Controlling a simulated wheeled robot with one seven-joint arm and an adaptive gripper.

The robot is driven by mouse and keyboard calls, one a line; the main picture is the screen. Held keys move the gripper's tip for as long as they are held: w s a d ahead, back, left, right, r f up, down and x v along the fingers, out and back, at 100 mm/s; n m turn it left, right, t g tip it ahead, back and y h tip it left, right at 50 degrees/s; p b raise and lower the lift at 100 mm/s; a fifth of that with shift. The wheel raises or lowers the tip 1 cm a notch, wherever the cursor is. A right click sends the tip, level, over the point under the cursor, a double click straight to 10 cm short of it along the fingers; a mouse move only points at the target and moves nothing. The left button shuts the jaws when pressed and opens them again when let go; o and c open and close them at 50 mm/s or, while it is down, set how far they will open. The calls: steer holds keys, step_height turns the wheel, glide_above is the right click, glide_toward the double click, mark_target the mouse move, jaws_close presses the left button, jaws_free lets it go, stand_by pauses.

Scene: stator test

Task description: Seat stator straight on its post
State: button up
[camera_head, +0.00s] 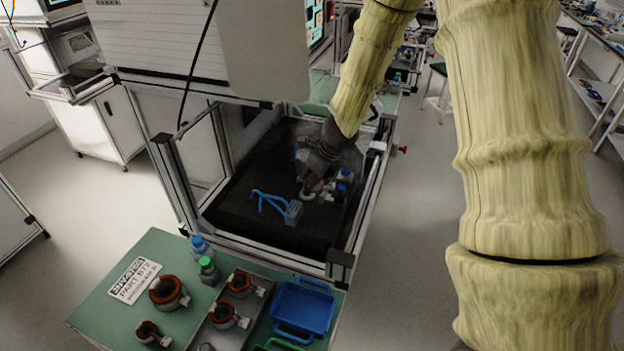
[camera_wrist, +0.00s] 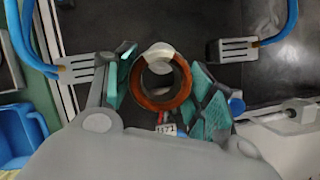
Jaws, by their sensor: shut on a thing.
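My gripper (camera_wrist: 161,72) is shut on a copper-wound ring stator (camera_wrist: 184,86), with one teal finger pad on each side of it in the wrist view. A pale, rounded piece (camera_wrist: 158,52) shows at the ring's upper edge. A small white connector (camera_wrist: 168,130) with coloured wires is below the ring. In the head view, my gripper (camera_head: 313,178) is low inside the dark-floored test bay. The stator there is mostly hidden by the gripper. I cannot make out the post, or whether the stator touches it.
Grey clamp blocks with blue hoses flank the stator, left (camera_wrist: 80,68) and right (camera_wrist: 236,49). Frame posts surround the bay. The green bench in front holds other stators (camera_head: 168,292), bottles and a blue tray (camera_head: 303,308).

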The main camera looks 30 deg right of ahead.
steer(key=shift+w+a+f, duration=0.1)
steer(key=shift+w+f, duration=0.55)
steer(key=shift+w, duration=0.1)
steer(key=shift+s+r+b, duration=0.25)
steer(key=shift+s+b, duration=0.1)
steer(key=shift+s, duration=0.4)
steer(key=shift+w+a+f, duration=0.15)
steer(key=shift+w+f, duration=1.2)
steer(key=shift+w, duration=0.1)
steer(key=shift+f, duration=0.45)
stand_by(0.5)
steer(key=o, duration=1.4)
steer(key=shift+s, duration=0.1)
